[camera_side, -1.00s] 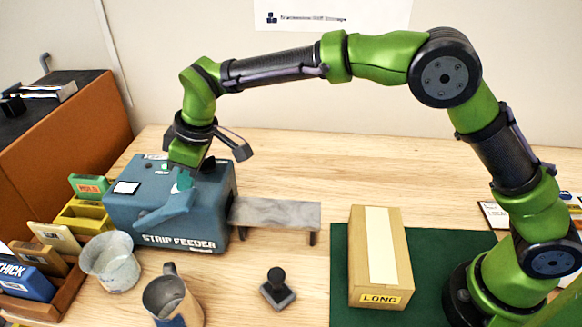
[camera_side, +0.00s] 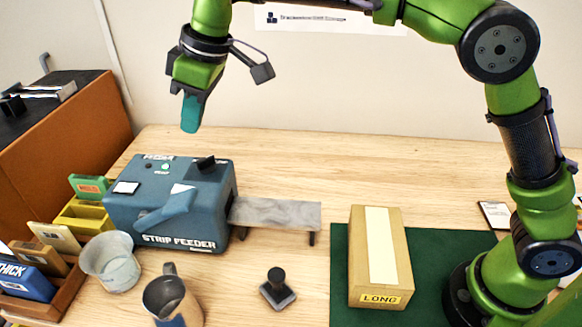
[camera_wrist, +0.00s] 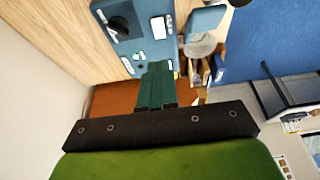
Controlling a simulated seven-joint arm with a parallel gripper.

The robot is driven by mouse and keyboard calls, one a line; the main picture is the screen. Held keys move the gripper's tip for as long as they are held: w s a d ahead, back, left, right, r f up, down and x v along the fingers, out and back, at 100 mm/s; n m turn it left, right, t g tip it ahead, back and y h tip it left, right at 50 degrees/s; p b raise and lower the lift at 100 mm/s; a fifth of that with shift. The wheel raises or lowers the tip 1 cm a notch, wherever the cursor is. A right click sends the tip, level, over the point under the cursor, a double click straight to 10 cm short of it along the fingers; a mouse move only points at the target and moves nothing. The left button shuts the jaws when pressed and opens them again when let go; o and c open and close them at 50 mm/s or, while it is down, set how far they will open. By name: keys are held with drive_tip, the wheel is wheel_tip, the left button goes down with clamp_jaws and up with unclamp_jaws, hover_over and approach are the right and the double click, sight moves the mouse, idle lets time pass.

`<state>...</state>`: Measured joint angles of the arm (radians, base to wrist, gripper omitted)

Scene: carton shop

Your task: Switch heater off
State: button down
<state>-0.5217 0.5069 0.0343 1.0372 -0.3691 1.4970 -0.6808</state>
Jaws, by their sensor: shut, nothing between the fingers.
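The blue-grey strip feeder (camera_side: 125,208) stands on the left of the table. In the wrist view the black control (camera_wrist: 119,24), the white panel (camera_wrist: 158,27) and the small buttons (camera_wrist: 138,57) show on the feeder. Their labels are too small to read, so I cannot tell which is the heater switch or its state. My gripper (camera_side: 190,128) is shut and empty, pointing down above the feeder, clear of it. Its teal fingers (camera_wrist: 157,68) show in the wrist view.
A grey metal chute (camera_side: 275,212) extends right from the feeder. A long carton (camera_side: 362,265) lies on a green mat (camera_side: 340,300). Small boxes stand at the left.

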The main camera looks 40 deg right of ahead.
sight(177, 190)
drive_tip(key=shift+w+a+r, duration=0.1)
drive_tip(key=shift+w+a, duration=0.3)
drive_tip(key=shift+a, duration=0.15)
drive_tip(key=x, duration=1.4)
drive_tip(key=shift+s+d, duration=0.3)
drive_tip(key=shift+w+a+f, duration=0.1)
drive_tip(key=shift+f, duration=0.3)
drive_tip(key=shift+s+d+f, duration=0.15)
drive_tip(key=shift+s+d, duration=0.5)
